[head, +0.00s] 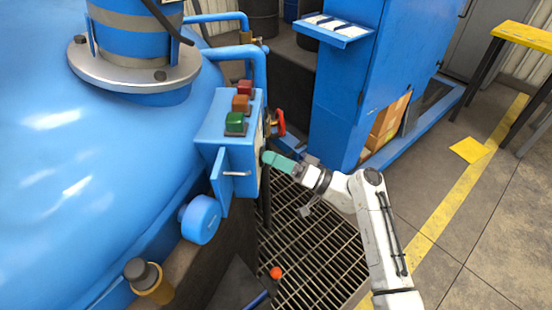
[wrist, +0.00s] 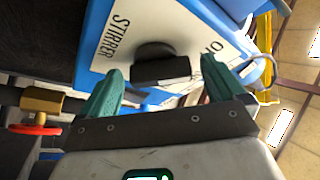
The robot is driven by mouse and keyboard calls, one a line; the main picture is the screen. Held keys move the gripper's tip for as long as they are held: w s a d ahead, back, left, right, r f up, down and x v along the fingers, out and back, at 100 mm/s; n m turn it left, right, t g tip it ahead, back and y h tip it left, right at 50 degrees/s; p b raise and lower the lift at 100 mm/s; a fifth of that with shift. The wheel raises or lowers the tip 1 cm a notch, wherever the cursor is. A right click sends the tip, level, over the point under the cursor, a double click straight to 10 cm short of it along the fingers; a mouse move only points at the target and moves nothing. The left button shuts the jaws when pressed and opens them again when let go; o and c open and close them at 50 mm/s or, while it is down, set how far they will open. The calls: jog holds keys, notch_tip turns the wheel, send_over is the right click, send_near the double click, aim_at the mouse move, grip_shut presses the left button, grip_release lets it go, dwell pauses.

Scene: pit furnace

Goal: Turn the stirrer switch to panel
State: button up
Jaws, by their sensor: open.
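The stirrer switch (wrist: 160,66) is a black rotary knob with a bar-shaped grip, on a white label plate (wrist: 118,50) reading "STIRRER" in the wrist view. Other lettering on the plate is partly hidden by a finger. My gripper (wrist: 162,72) is open, with one teal finger on each side of the knob. I cannot tell whether either finger touches it. In the head view my gripper (head: 268,158) is at the right side of the blue control box (head: 213,130); the switch face is turned away there.
Red, orange and green buttons (head: 236,122) top the box. The large blue furnace vessel (head: 90,170) fills the left. A red-handled valve (head: 278,122) sits behind my gripper, and a blue cabinet (head: 345,100) stands beyond. Floor grating (head: 315,245) lies below.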

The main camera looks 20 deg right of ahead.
jog(key=c, duration=1)
jog(key=shift+c, duration=0.2)
jog(key=shift+r+m+p, duration=0.1)
jog(key=shift+m+p, duration=0.2)
jog(key=shift+p, duration=0.05)
jog(key=shift+r+m+h+p, duration=0.1)
jog(key=shift+m+h+p, duration=0.85)
jog(key=shift+m+p, duration=1.3)
jog(key=shift+r+m+h+p, duration=0.1)
jog(key=shift+m+h+p, duration=0.85)
jog(key=shift+m+p, duration=1.25)
jog(key=shift+f+g, duration=0.1)
jog(key=shift+g, duration=0.2)
jog(key=o, duration=1)
